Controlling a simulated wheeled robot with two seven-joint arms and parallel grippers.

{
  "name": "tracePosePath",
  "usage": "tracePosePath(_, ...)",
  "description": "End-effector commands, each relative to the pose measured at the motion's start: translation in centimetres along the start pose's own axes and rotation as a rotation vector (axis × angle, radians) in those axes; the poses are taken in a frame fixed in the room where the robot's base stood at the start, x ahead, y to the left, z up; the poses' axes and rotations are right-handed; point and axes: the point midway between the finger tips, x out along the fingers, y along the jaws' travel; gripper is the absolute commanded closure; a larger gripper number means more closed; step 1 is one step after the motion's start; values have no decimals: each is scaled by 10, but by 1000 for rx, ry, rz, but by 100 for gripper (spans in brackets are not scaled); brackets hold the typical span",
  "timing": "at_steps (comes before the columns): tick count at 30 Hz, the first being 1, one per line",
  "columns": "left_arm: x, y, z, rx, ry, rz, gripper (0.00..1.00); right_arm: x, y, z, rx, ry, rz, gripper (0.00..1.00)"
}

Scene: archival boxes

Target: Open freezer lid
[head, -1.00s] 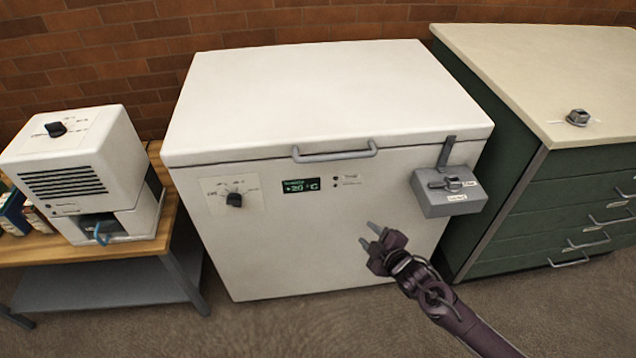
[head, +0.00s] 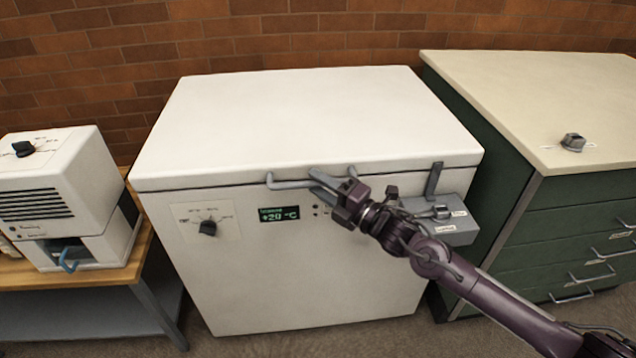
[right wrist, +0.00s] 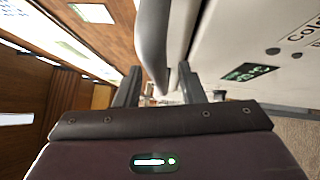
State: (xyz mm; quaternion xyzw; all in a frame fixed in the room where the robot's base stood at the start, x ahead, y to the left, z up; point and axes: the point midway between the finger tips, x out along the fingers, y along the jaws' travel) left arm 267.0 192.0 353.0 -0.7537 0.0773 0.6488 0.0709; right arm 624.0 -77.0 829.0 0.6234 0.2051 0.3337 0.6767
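The white chest freezer (head: 290,265) stands in the middle of the head view. Its white lid (head: 300,115) is down. A grey bar handle (head: 285,182) runs along the lid's front edge, its right part hidden behind my right gripper. My right gripper (head: 326,184) is at the handle. In the right wrist view, the handle (right wrist: 153,40) lies between the two spread fingers of the right gripper (right wrist: 158,85), with gaps visible beside it. My left gripper is not in view.
A grey latch box (head: 455,225) with a strap (head: 433,180) is on the freezer's front right. A green cabinet (head: 500,225) stands close on the right. A wooden table (head: 100,275) with a white machine (head: 60,190) is on the left. A brick wall (head: 280,35) is behind.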

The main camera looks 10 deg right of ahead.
Motion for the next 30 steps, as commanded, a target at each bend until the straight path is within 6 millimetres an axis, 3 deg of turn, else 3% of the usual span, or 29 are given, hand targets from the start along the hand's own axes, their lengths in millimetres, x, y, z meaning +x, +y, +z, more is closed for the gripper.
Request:
tracePosePath(11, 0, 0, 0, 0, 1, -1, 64, 9, 0, 0, 0, 0, -1, 64)
tracePosePath(20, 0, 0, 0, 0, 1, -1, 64, 8, 0, 0, 1, 0, -1, 100)
tracePosePath(30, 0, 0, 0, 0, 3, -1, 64, 8, 1, 0, 2, 0, -3, 100)
